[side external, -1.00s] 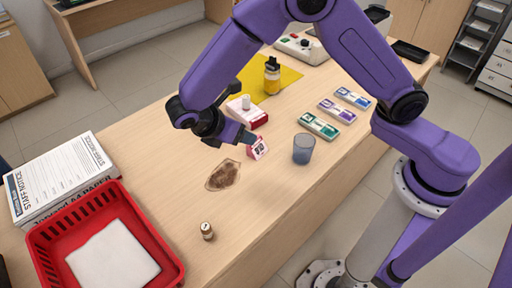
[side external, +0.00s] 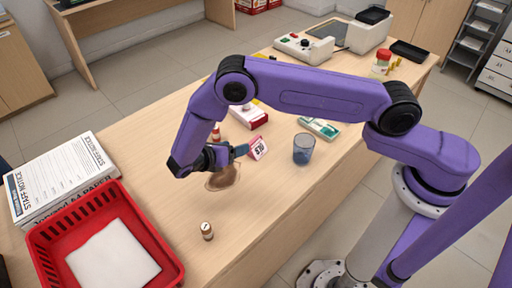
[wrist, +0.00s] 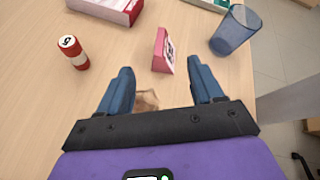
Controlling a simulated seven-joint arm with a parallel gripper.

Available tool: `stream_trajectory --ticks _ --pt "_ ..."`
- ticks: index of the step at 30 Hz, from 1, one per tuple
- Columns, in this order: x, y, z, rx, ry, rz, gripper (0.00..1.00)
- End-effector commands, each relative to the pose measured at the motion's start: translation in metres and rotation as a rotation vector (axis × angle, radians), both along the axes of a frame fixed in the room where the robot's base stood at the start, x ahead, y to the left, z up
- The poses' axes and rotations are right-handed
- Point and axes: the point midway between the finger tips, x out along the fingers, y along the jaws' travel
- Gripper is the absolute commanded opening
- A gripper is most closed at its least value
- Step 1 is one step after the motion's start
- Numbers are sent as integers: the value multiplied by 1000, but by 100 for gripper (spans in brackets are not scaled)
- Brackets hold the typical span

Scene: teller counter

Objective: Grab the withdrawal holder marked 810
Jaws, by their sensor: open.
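A small pink holder (side external: 258,148) with dark marks on a white face stands on the counter; its digits are too small to read surely. It also shows in the wrist view (wrist: 160,50), upright, ahead of my fingers and about midway between them. My gripper (side external: 241,151) is low over the counter, just left of the holder in the side view. In the wrist view my gripper (wrist: 163,80) has its two blue fingers wide apart with nothing held between them.
A blue cup (side external: 303,149) stands close right of the holder. A red-and-white cylinder (wrist: 73,52) and a red-and-white box (side external: 249,116) are nearby. A green-and-white block (side external: 319,128) lies behind. A brown patch (side external: 224,180) lies under my gripper, a small bottle (side external: 207,231) nearer.

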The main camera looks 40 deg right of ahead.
Motion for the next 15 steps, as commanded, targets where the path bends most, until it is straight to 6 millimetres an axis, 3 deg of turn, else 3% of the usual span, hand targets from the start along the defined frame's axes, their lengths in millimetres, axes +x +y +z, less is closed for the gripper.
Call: stream_trajectory --ticks 7,15 --pt "5 -40 -21 0 2 -1 66" --pt "7 -56 -31 1 0 0 66"
